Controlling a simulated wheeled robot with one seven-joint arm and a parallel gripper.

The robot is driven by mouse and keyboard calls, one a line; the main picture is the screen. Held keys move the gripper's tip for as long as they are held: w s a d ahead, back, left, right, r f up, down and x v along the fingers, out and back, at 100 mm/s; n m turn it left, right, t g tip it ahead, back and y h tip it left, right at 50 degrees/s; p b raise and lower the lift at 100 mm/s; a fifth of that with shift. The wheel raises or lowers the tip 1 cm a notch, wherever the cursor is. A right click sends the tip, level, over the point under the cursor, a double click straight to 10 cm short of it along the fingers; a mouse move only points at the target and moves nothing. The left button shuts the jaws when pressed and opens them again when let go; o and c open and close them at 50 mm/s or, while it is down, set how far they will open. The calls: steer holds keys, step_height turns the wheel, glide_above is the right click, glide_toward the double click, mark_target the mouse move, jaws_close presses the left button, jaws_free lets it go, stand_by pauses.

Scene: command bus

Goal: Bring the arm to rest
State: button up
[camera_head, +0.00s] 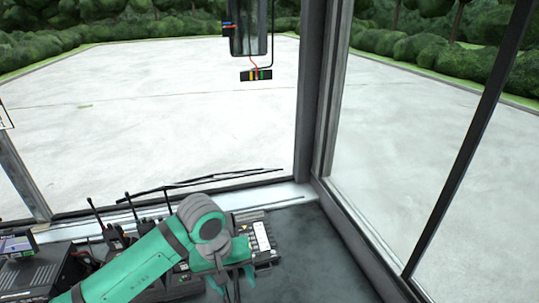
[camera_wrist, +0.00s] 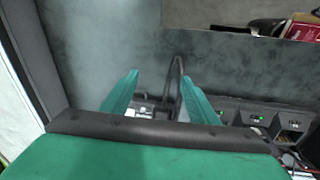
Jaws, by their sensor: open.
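My arm reaches in from the lower left in the head view, green with grey joints. My gripper (camera_head: 236,287) points down over the dark counter (camera_head: 318,262), at the near right end of a row of equipment. In the wrist view my gripper (camera_wrist: 160,95) shows two green fingers spread apart with nothing held between them. A thin dark upright loop or cable (camera_wrist: 178,75) shows between the fingers, beyond them; I cannot tell how close it is. My arm hides part of the equipment behind it.
A keypad unit (camera_head: 262,238) stands just beside my gripper. Handheld radios (camera_head: 115,238) with antennas stand to the left in the head view, near a small screen (camera_head: 17,244). Window posts (camera_head: 318,90) rise behind. A charger row (camera_wrist: 262,118) lies right of the fingers. The counter's right part is bare.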

steer(key=w+d+r+t+h, duration=0.3)
steer(key=d+t+h, duration=0.1)
steer(key=d, duration=0.5)
steer(key=w+d+r+t+h, duration=0.2)
steer(key=d+r+t+h, duration=0.15)
steer(key=d, duration=0.55)
steer(key=w+d+r+t+h, duration=0.3)
steer(key=d+t+h, duration=0.1)
steer(key=d, duration=0.6)
steer(key=s+a+f+n+t+y, duration=0.25)
steer(key=s+a+f+y, duration=0.35)
steer(key=f, duration=0.3)
steer(key=s+a+f+n+t+y, duration=0.2)
steer(key=s+a+f+n+y, duration=0.25)
steer(key=s+f, duration=0.45)
steer(key=s+a+f+m+y, duration=0.1)
steer(key=s+a+m, duration=0.2)
steer(key=s, duration=0.5)
steer(key=s+a+f+m+g+y, duration=0.1)
steer(key=s+a+f+m, duration=0.1)
steer(key=s, duration=0.6)
steer(key=s+a+f+m+y, duration=0.1)
steer(key=s+a+m, duration=0.3)
steer(key=s, duration=0.4)
steer(key=shift+s+f+g, duration=0.15)
steer(key=shift+f+g, duration=0.2)
steer(key=shift+g, duration=0.05)
